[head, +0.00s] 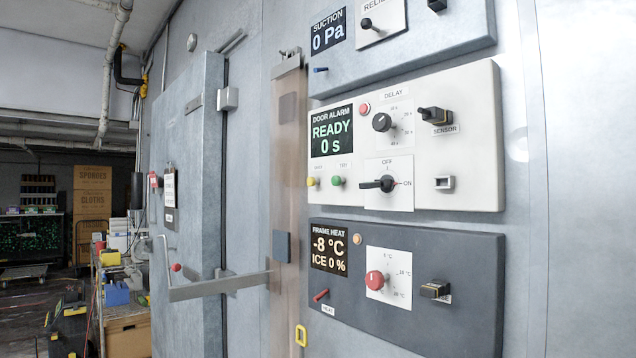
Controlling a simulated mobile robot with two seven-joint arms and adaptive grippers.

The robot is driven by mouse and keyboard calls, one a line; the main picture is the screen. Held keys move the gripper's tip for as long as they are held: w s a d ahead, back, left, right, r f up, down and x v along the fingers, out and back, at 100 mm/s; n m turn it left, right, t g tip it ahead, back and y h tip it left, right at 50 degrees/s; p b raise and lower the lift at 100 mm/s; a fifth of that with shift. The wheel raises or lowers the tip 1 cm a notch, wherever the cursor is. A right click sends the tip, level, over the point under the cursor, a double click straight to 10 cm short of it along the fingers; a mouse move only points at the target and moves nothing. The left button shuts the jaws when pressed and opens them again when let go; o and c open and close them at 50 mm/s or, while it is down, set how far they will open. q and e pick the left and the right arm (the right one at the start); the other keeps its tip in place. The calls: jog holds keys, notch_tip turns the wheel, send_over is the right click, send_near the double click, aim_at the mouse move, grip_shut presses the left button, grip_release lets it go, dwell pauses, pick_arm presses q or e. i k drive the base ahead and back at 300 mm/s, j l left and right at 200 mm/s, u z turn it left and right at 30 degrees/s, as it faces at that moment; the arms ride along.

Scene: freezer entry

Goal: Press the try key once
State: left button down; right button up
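The door alarm panel (460,90) is a white box on the wall, right of the middle in the head view. Its display (332,130) reads READY and 0 s. A green key (337,182) sits below the display, under a small label that seems to read TRY. A yellow key (311,182) is just left of it under a label too small to read surely. Nothing touches or covers either key. Neither of my grippers is in view.
A suction panel (440,35) is above and a dark frame heat panel (400,325) below. The door alarm panel also carries a delay knob (382,122) and an OFF/ON rotary switch (383,184). The freezer door (195,130) with its long handle (220,286) is at left.

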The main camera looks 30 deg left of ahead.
aim_at(336, 180)
jog(key=j, duration=0.9)
jog(key=i+j, duration=0.15)
jog(key=j, duration=0.8)
jog(key=z, duration=1.35)
